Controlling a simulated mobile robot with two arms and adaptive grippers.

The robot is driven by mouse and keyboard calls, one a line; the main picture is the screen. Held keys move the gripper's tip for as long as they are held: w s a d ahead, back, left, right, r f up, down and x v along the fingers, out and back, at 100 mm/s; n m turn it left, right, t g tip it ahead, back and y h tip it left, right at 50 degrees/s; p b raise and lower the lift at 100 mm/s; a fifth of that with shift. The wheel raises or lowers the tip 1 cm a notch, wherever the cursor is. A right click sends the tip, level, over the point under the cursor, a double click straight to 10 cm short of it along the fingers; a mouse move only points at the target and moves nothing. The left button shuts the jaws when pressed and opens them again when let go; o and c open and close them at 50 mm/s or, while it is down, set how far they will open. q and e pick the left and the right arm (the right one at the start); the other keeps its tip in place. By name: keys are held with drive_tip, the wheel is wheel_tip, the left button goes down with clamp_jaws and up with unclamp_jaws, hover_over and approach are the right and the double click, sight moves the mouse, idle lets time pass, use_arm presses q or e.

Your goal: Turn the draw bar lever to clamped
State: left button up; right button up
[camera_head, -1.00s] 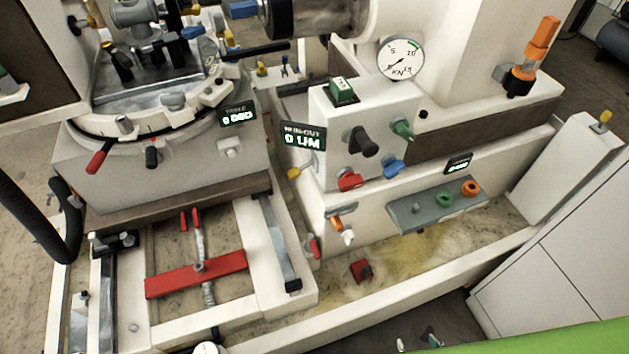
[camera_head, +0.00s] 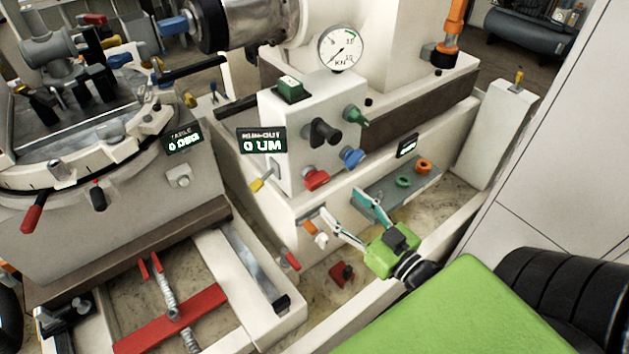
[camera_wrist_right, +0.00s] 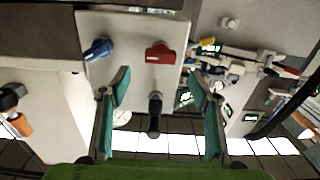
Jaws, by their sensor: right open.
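The white control box (camera_head: 275,125) carries a black lever (camera_head: 325,132), a red lever (camera_head: 316,180), a blue lever (camera_head: 353,159) and a green lever (camera_head: 356,117). I cannot read which one is the draw bar lever. My right gripper (camera_head: 344,205) is open and empty, just below and in front of the box, its fingers pointing towards it. In the right wrist view the red lever (camera_wrist_right: 160,54) and the black lever (camera_wrist_right: 155,115) show between the spread fingers (camera_wrist_right: 160,84), apart from them. The blue lever (camera_wrist_right: 98,49) is left of them. My left gripper is not in view.
A round kN gauge (camera_head: 341,48) stands above the box. A run-out display (camera_head: 262,145) is at its left edge. A grey plate (camera_head: 385,190) with green and orange rings lies behind my right gripper. Small orange and white knobs sit close to its fingers.

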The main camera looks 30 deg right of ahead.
sight(321, 184)
drive_tip(key=w, duration=0.6)
drive_tip(key=w+a, duration=0.1)
drive_tip(key=w, duration=0.3)
drive_tip(key=shift+p, duration=0.3)
drive_tip(key=c, duration=1.1)
